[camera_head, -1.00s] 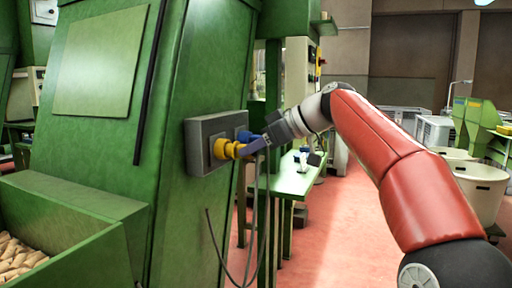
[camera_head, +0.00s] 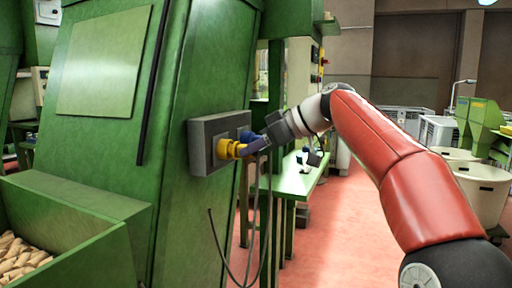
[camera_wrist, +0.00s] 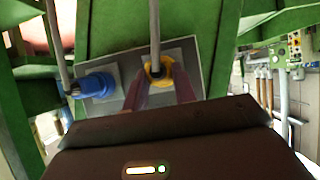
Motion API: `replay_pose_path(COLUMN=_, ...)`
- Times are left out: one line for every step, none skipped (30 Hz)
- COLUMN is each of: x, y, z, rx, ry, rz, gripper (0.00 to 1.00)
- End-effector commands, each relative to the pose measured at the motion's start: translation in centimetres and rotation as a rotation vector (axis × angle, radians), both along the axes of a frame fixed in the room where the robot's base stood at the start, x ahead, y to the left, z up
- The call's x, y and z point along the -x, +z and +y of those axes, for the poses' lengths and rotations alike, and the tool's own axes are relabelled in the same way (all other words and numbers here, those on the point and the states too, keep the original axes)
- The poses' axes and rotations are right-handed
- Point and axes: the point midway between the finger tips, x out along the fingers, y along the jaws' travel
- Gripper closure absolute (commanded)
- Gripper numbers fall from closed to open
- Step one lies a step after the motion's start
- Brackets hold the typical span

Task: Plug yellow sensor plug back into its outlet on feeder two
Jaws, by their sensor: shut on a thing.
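The yellow plug (camera_head: 229,149) is at the front face of the grey outlet box (camera_head: 204,134) on the green machine's side. In the wrist view, the yellow plug (camera_wrist: 157,72) lies between my two fingers, and a grey cable runs up from it. My gripper (camera_head: 247,149) is shut on the yellow plug. The plug points at the box and appears to meet its face; I cannot tell how deeply it sits. The outlet opening is hidden behind the plug. A blue plug (camera_wrist: 97,86) sits beside it on the same box, also with a cable.
A green bin (camera_head: 75,222) with cork stoppers (camera_head: 18,258) stands at the lower left. A green bench (camera_head: 291,183) is behind my gripper. Grey cables (camera_head: 268,215) hang below the box. The red floor (camera_head: 340,225) at right is open, with pale tubs (camera_head: 482,190) farther off.

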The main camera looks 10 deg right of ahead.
Motion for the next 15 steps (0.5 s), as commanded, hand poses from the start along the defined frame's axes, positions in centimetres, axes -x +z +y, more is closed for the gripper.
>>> replay_pose_path(x=-0.05, y=0.03, z=0.09, rx=0.0, ry=0.0, rz=0.0, gripper=0.97)
replay_pose_path(x=-0.08, y=0.03, z=0.12, rx=0.0, ry=0.0, rz=0.0, gripper=0.97)
replay_pose_path(x=-0.12, y=0.03, z=0.18, rx=0.0, ry=0.0, rz=0.0, gripper=0.97)
replay_pose_path(x=-0.14, y=0.03, z=0.22, rx=0.0, ry=0.001, rz=0.0, gripper=0.97)
replay_pose_path(x=-0.17, y=0.03, z=0.27, rx=-0.001, ry=0.001, rz=0.0, gripper=0.97)
replay_pose_path(x=-0.21, y=0.03, z=0.32, rx=-0.001, ry=0.001, rz=0.0, gripper=0.97)
replay_pose_path(x=-0.23, y=0.03, z=0.35, rx=-0.001, ry=0.001, rz=0.0, gripper=0.97)
replay_pose_path(x=-0.26, y=0.03, z=0.39, rx=-0.001, ry=0.001, rz=0.0, gripper=0.97)
replay_pose_path(x=-0.3, y=0.03, z=0.44, rx=-0.001, ry=0.001, rz=0.0, gripper=0.97)
replay_pose_path(x=-0.32, y=0.03, z=0.48, rx=0.0, ry=0.001, rz=0.0, gripper=0.97)
replay_pose_path(x=-0.35, y=0.03, z=0.51, rx=0.0, ry=0.001, rz=0.0, gripper=0.97)
replay_pose_path(x=-0.38, y=0.03, z=0.55, rx=0.0, ry=0.001, rz=0.0, gripper=0.97)
replay_pose_path(x=-0.41, y=0.03, z=0.59, rx=0.0, ry=0.001, rz=0.0, gripper=0.97)
replay_pose_path(x=-0.43, y=0.03, z=0.62, rx=0.0, ry=0.001, rz=0.0, gripper=0.97)
replay_pose_path(x=-0.46, y=0.02, z=0.66, rx=0.0, ry=0.001, rz=0.0, gripper=0.97)
